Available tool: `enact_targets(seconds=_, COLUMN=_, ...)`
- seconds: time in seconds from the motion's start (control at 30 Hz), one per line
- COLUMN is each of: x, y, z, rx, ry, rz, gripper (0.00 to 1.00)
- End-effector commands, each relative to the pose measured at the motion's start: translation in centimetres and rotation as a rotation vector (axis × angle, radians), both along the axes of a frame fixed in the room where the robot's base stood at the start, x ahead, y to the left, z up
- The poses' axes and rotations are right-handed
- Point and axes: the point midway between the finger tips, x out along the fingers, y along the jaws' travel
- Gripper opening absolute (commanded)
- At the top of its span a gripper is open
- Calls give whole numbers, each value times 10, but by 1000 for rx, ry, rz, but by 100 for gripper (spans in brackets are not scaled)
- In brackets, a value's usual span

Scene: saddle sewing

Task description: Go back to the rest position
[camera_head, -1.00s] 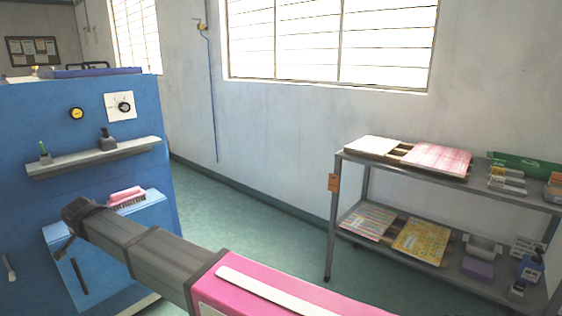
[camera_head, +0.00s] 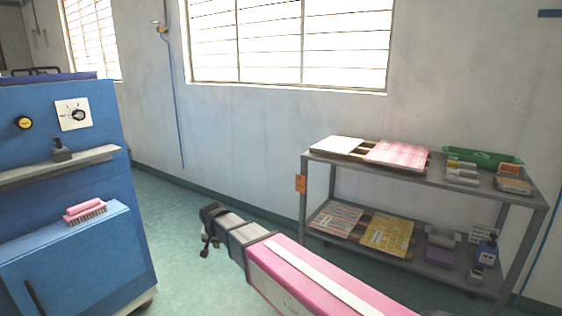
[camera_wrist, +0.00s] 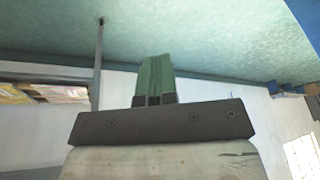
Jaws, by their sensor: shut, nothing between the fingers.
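My gripper shows in the wrist view (camera_wrist: 155,80) as two greenish fingers pressed together, with nothing between them. Behind the fingers are green floor and the white wall. In the head view my pink and grey arm reaches up from the bottom edge, and the dark end with my gripper (camera_head: 207,238) hangs over the green floor. It is between the blue machine (camera_head: 70,170) on the left and the metal shelf rack (camera_head: 470,183) on the right, apart from both.
A pink brush (camera_head: 85,211) lies on the machine's lower blue ledge. The rack holds pink sheets (camera_head: 398,155), a green tray (camera_head: 483,157), yellow patterned sheets (camera_head: 387,234) and small boxes. Open floor (camera_head: 175,215) lies between machine and rack.

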Motion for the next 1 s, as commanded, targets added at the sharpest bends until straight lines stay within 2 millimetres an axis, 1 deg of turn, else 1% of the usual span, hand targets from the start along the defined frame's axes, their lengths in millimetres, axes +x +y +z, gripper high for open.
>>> enact_targets(seconds=0.03, x=2, y=-29, z=-5, rx=-10, ry=13, rz=-9, gripper=0)
enact_targets(seconds=0.07, x=3, y=-43, z=-8, rx=-16, ry=21, rz=-10, gripper=0)
enact_targets(seconds=0.1, x=5, y=-61, z=-12, rx=-24, ry=32, rz=-12, gripper=0)
enact_targets(seconds=0.17, x=6, y=-89, z=-18, rx=-35, ry=48, rz=-14, gripper=0)
enact_targets(seconds=0.2, x=7, y=-107, z=-21, rx=-42, ry=60, rz=-16, gripper=0)
enact_targets(seconds=0.27, x=7, y=-133, z=-26, rx=-50, ry=75, rz=-18, gripper=0)
enact_targets(seconds=0.3, x=6, y=-151, z=-30, rx=-55, ry=86, rz=-20, gripper=0)
enact_targets(seconds=0.37, x=4, y=-177, z=-35, rx=-62, ry=104, rz=-21, gripper=0)
enact_targets(seconds=0.4, x=2, y=-194, z=-38, rx=-66, ry=115, rz=-22, gripper=0)
enact_targets(seconds=0.47, x=-2, y=-219, z=-42, rx=-70, ry=132, rz=-24, gripper=0)
enact_targets(seconds=0.5, x=-5, y=-235, z=-45, rx=-73, ry=144, rz=-25, gripper=0)
enact_targets(seconds=0.57, x=-11, y=-260, z=-50, rx=-76, ry=163, rz=-27, gripper=0)
enact_targets(seconds=0.6, x=-15, y=-275, z=-52, rx=-77, ry=174, rz=-26, gripper=0)
enact_targets(seconds=0.67, x=-22, y=-298, z=-56, rx=-78, ry=191, rz=-28, gripper=0)
enact_targets(seconds=0.7, x=-27, y=-313, z=-58, rx=-78, ry=202, rz=-28, gripper=0)
enact_targets(seconds=0.77, x=-36, y=-335, z=-62, rx=-76, ry=219, rz=-29, gripper=0)
enact_targets(seconds=0.8, x=-42, y=-350, z=-64, rx=-75, ry=231, rz=-30, gripper=0)
enact_targets(seconds=0.9, x=-58, y=-382, z=-69, rx=-70, ry=258, rz=-30, gripper=0)
enact_targets(seconds=1.0, x=-72, y=-407, z=-73, rx=-62, ry=280, rz=-29, gripper=0)
